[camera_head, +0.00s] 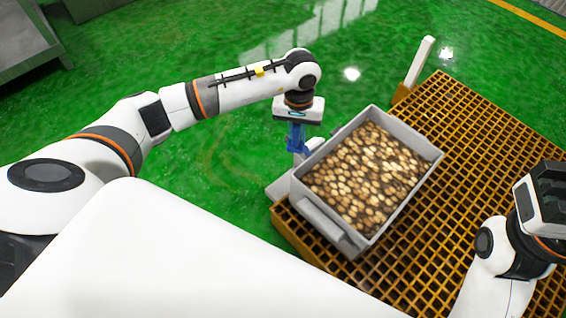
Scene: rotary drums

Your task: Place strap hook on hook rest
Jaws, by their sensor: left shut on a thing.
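My left gripper (296,135) points down just left of the grey bin, above a pale grey upright piece (299,159). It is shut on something. Blue parts show below its white body, but I cannot tell where fingers end and a held strap hook begins. No separate strap hook is clear. I cannot identify the hook rest for certain; the pale upright beside the bin and a taller pale post (419,62) at the platform's far corner both stand out. My right arm's end (545,198) is at the right edge, and its fingers do not show clearly.
A grey bin (318,216) full of small brown and tan rounded pieces (362,175) stands on an orange-brown grated platform (480,130). A grey metal cabinet (25,40) stands at the far left.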

